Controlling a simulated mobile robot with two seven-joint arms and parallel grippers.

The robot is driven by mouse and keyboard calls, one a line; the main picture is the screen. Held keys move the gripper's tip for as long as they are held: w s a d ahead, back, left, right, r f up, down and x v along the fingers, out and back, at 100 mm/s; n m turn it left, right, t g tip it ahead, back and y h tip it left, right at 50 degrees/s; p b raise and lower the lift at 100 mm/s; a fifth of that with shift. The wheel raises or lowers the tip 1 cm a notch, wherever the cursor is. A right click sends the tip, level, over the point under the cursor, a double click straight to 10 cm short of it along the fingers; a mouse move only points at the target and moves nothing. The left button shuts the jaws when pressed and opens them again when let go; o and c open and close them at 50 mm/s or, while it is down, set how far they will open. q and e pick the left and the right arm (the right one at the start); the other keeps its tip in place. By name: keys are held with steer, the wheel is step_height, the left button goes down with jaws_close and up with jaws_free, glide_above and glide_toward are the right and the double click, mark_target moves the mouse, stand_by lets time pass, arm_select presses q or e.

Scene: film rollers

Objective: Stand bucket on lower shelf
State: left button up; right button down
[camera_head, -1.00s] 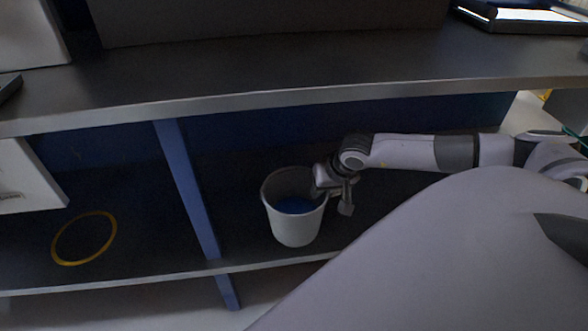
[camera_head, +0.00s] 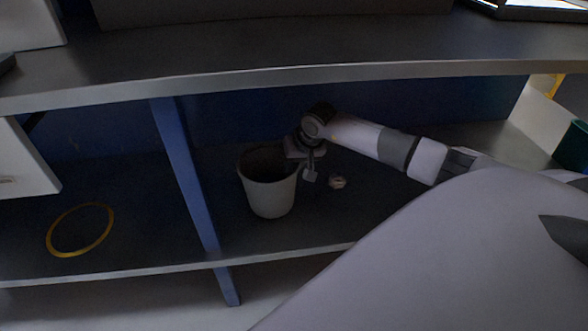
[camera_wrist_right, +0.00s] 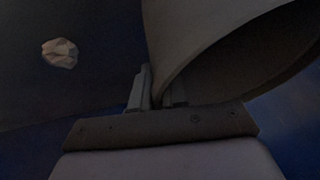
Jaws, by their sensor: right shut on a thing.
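The white bucket (camera_head: 268,194) is over the lower shelf (camera_head: 330,228), right of the blue upright, tilted a little with its mouth up. I cannot tell whether its base touches the shelf. My right gripper (camera_head: 309,168) is at the bucket's right rim. In the right wrist view the gripper (camera_wrist_right: 158,92) is shut on the wall of the bucket (camera_wrist_right: 215,45), which fills the upper right. My left gripper is not in view.
A yellow ring (camera_head: 80,230) lies on the shelf left of the blue upright (camera_head: 184,175). A small crumpled pale thing (camera_head: 337,182) lies right of my gripper; it also shows in the right wrist view (camera_wrist_right: 60,53). The upper shelf (camera_head: 300,72) hangs above.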

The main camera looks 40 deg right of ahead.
steer(key=shift+w+f, duration=0.1)
steer(key=shift+f, duration=0.4)
steer(key=shift+r, duration=0.1)
steer(key=c, duration=1.6)
jaws_free()
steer(key=shift+f, duration=0.25)
steer(key=o, duration=0.5)
steer(key=shift+c, duration=0.2)
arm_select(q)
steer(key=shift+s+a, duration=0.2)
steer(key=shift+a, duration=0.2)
arm_select(e)
steer(key=shift+r, duration=0.2)
